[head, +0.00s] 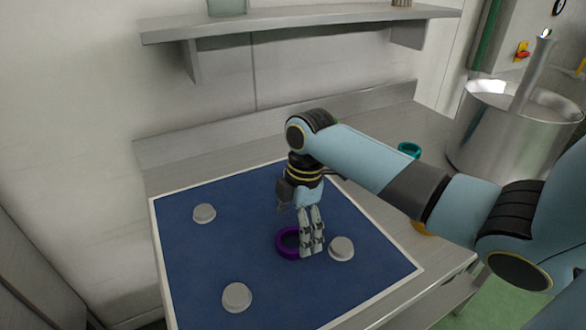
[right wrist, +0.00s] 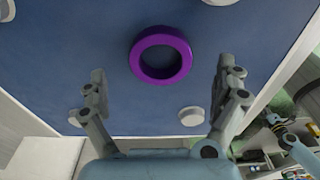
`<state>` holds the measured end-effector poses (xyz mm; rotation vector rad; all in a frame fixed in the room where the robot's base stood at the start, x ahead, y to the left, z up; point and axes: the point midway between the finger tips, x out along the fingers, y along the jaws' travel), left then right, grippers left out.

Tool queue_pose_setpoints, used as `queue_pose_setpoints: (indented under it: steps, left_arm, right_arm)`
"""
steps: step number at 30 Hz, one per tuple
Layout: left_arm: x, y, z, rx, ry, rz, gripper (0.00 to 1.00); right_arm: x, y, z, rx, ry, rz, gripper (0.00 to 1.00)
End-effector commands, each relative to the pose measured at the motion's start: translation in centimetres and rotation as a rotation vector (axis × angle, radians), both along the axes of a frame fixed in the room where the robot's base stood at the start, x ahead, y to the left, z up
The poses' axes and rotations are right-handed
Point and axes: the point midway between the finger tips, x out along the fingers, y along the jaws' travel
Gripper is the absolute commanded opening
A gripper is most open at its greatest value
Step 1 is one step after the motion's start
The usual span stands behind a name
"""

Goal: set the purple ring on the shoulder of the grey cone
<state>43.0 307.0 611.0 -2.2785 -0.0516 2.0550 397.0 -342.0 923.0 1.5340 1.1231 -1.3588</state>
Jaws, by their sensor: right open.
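The purple ring (head: 282,247) lies flat on the blue mat (head: 190,260), partly hidden by my right gripper (head: 312,240) in the head view. In the right wrist view the whole purple ring (right wrist: 160,77) shows beyond my open, empty gripper (right wrist: 160,90), centred between the fingers and apart from them. Several low pale grey stubs stand on the mat: one at the far left (head: 204,213), one in front (head: 237,297), one right of the ring (head: 341,249). I cannot tell which, if any, is the grey cone. My left gripper is not in view.
A teal ring-like piece (head: 409,148) and a yellow piece (head: 422,229) sit on the bench right of the mat, partly behind my right arm. A large metal vat (head: 505,130) stands at the right. A shelf (head: 300,20) runs above the bench.

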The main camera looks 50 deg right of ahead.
Motion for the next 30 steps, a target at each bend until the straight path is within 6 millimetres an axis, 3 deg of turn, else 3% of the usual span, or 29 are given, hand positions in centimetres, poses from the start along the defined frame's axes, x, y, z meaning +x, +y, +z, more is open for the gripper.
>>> queue_pose_setpoints:
  steps: [6, 14, 30]
  left_arm:
    - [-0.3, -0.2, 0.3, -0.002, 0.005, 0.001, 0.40]
    - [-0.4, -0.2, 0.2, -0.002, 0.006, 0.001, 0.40]
    - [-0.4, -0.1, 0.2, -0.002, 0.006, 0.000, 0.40]
  right_arm:
    - [0.0, 0.6, -2.8, 0.001, 0.002, 0.000, 0.99]
    - [0.1, 0.6, -3.1, -0.001, 0.000, 0.000, 0.99]
    - [0.1, 0.6, -3.0, -0.001, -0.001, 0.000, 0.28]
